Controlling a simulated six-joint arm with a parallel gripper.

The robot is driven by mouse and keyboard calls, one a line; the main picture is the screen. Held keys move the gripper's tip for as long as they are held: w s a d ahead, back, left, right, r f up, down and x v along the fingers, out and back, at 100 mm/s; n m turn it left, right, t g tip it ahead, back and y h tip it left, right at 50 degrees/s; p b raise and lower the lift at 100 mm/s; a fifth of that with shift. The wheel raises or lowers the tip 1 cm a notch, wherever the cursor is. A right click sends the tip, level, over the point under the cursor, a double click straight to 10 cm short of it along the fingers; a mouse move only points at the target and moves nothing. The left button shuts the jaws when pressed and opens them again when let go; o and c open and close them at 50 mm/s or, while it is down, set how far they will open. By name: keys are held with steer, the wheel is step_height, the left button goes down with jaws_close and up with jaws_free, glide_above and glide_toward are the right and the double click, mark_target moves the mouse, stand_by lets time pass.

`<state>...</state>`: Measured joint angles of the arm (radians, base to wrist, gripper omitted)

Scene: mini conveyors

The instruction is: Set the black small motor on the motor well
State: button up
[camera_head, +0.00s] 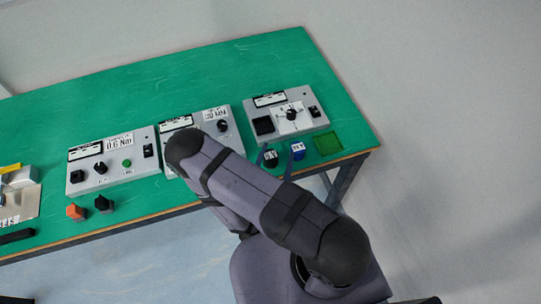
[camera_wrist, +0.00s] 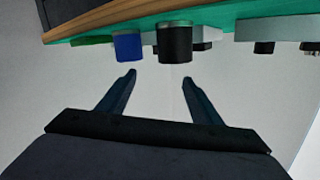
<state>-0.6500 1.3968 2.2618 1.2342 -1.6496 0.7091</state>
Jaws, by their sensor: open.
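The black small motor (camera_head: 270,157) stands near the front edge of the green table, in front of the right grey box. In the wrist view the black motor (camera_wrist: 175,44) shows as a dark cylinder with a silver rim, just beyond my fingertips. My gripper (camera_wrist: 160,72) is open and empty, its fingers pointing toward the motor with a gap left. In the head view the arm hides most of my gripper. A dark square recess (camera_head: 263,126) in the right grey box may be the motor well; I cannot tell for sure.
A blue motor (camera_head: 298,151) stands close beside the black one and also shows in the wrist view (camera_wrist: 128,47). A green square tray (camera_head: 328,143) lies right of it. Two more grey boxes stand left. An orange part (camera_head: 75,212) and a black knob (camera_head: 103,204) stand front left.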

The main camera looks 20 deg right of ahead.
steer(key=w+d+r+m+g, duration=0.2)
steer(key=w+d+m+g, duration=0.1)
steer(key=w+m+g, duration=0.1)
steer(key=n+g+y+b, duration=0.25)
steer(key=g+y, duration=0.35)
steer(key=y, duration=0.4)
glide_above(270, 155)
steer(key=w+a, duration=0.3)
steer(key=a, duration=0.2)
steer(key=s+d+g, duration=0.1)
steer(key=d, duration=0.1)
steer(key=s+d+r+g+b, duration=0.1)
steer(key=s+d+g, duration=0.1)
steer(key=d+g, duration=0.1)
steer(key=shift+s+d+r, duration=0.1)
steer(key=shift+d+r, duration=0.2)
steer(key=shift+r, duration=0.05)
steer(key=shift+a+f+p, duration=0.15)
steer(key=shift+f+p, duration=0.5)
steer(key=shift+f, duration=1.2)
steer(key=shift+a+f+p, duration=0.1)
steer(key=shift+f+p, duration=0.5)
steer(key=shift+f, duration=1.2)
steer(key=c, duration=1.4)
steer(key=shift+c, duration=0.2)
